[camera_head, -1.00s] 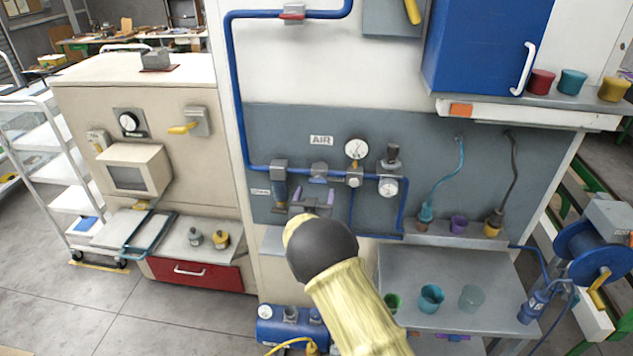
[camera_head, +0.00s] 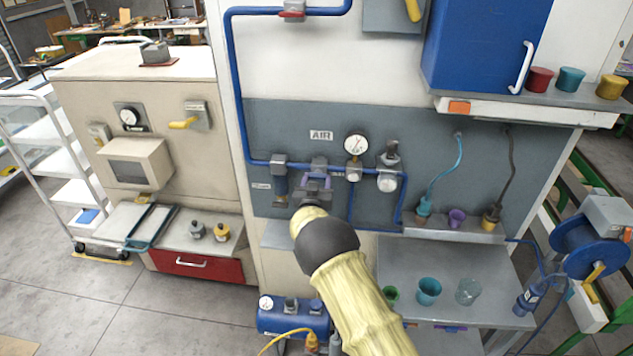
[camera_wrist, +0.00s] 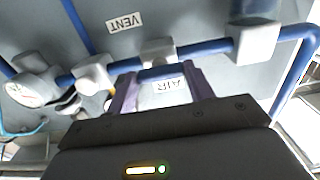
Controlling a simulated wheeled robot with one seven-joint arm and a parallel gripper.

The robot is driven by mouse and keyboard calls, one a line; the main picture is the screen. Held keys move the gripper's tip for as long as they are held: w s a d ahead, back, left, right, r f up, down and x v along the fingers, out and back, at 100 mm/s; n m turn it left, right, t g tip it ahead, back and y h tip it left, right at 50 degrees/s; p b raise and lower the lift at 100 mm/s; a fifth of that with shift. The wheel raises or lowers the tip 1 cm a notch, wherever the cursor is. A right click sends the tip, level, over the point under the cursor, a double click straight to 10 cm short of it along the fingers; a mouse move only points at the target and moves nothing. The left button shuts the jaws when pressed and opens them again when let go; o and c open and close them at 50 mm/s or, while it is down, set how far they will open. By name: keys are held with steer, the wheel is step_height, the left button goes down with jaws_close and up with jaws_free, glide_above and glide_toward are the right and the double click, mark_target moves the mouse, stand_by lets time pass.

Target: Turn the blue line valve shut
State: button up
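The blue air line (camera_head: 300,168) runs across the grey panel below the AIR label (camera_head: 321,135). A valve block (camera_head: 319,163) sits on the line under that label. In the wrist view the block (camera_wrist: 158,52) shows with a blue handle (camera_wrist: 162,72) on it. My gripper (camera_head: 317,184) is in front of this valve, its purple fingers pointing at it. In the wrist view the fingers (camera_wrist: 160,85) stand apart, one on each side of the blue handle. I cannot tell whether either finger touches it.
A round gauge (camera_head: 356,144) and a regulator (camera_head: 388,172) are close on the right of the valve, a filter (camera_head: 280,180) on the left. A red-handled valve (camera_head: 292,12) is on the upper pipe. Cups (camera_head: 429,291) stand on the lower shelf (camera_head: 450,255).

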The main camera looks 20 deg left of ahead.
steer(key=shift+f+m+b, duration=0.2)
steer(key=shift+m+b, duration=0.3)
steer(key=shift+b, duration=1.05)
steer(key=shift+r+m+b, duration=0.1)
steer(key=shift+m+b, duration=8.3)
steer(key=shift+b, duration=5.1)
steer(key=o, duration=1)
steer(key=shift+r, duration=0.1)
steer(key=shift+s, duration=0.15)
